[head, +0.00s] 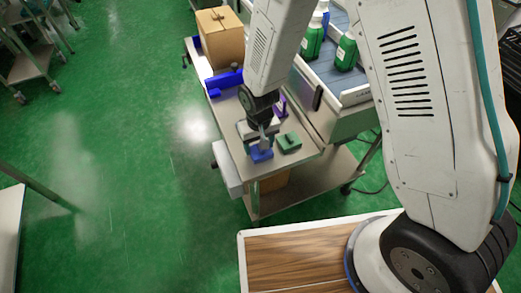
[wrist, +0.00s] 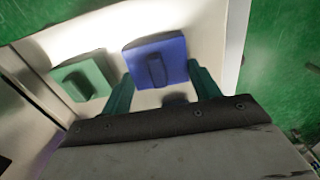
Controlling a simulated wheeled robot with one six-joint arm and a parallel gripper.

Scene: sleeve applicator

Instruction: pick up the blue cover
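The blue cover (wrist: 174,51) is a flat square plate with a raised ridge handle in its middle. It lies on the light cart top (wrist: 108,28). It also shows in the head view (head: 261,155), near the cart's front end, partly below my gripper. My gripper (wrist: 160,70) is open, with its two green fingers apart and nothing between them in its hold. In the wrist view the fingertips appear on either side of the cover's ridge. I cannot tell how high they are above it. In the head view my gripper (head: 264,143) hangs over the cover.
A green cover (head: 289,142) lies just right of the blue one, left of it in the wrist view (wrist: 82,78). A purple piece (head: 280,106), a blue holder (head: 224,83) and a cardboard box (head: 220,40) stand farther back. A conveyor (head: 325,72) with green bottles runs alongside.

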